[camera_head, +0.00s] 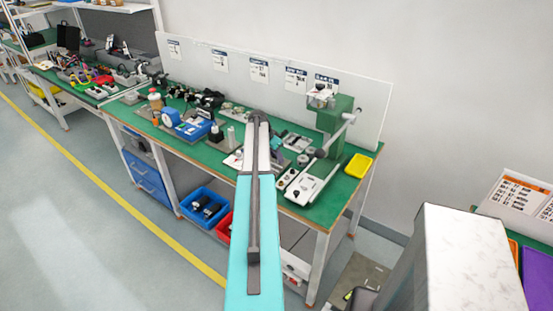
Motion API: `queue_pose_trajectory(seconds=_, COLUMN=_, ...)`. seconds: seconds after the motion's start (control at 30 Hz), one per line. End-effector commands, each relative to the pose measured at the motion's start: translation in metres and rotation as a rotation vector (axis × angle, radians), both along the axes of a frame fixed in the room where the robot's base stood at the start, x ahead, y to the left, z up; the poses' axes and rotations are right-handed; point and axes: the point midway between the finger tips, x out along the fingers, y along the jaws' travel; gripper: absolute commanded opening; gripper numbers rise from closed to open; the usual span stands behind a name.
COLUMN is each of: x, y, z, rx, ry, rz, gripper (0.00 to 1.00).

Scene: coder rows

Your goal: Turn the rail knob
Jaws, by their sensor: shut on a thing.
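My teal and grey arm reaches from the bottom edge to the green bench. Its far end stands in front of the middle of the bench. I cannot make out my gripper; it is hidden behind the arm or lost among the small parts there. Right of the arm is a green press-like machine (334,117) with a side lever. In front of it lies a pale plate-like fixture (316,181) with small dark round parts. I cannot tell which part is the rail knob.
The green bench top (325,213) is crowded left of the arm, with a blue device (192,129) and small tools. A yellow tray (358,165) sits at its right end. Blue (191,216) and red bins are below. A large pale box (465,260) stands at bottom right. Open floor lies left.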

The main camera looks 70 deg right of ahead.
Motion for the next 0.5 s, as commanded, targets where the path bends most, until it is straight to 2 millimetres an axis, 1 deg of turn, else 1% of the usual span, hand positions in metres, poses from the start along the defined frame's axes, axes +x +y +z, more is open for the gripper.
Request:
queue_pose_trajectory(seconds=0.03, x=-0.0005, y=0.0006, z=-0.0029, rx=-0.002, ry=0.0, rz=0.018, gripper=0.07)
queue_pose_trajectory(seconds=0.23, x=0.0, y=0.0006, z=-0.0014, rx=0.0, ry=-0.001, rz=0.077, gripper=0.07)
queue_pose_trajectory(seconds=0.5, x=0.0002, y=0.0003, z=0.0001, rx=0.0, ry=0.0, rz=0.085, gripper=0.07)
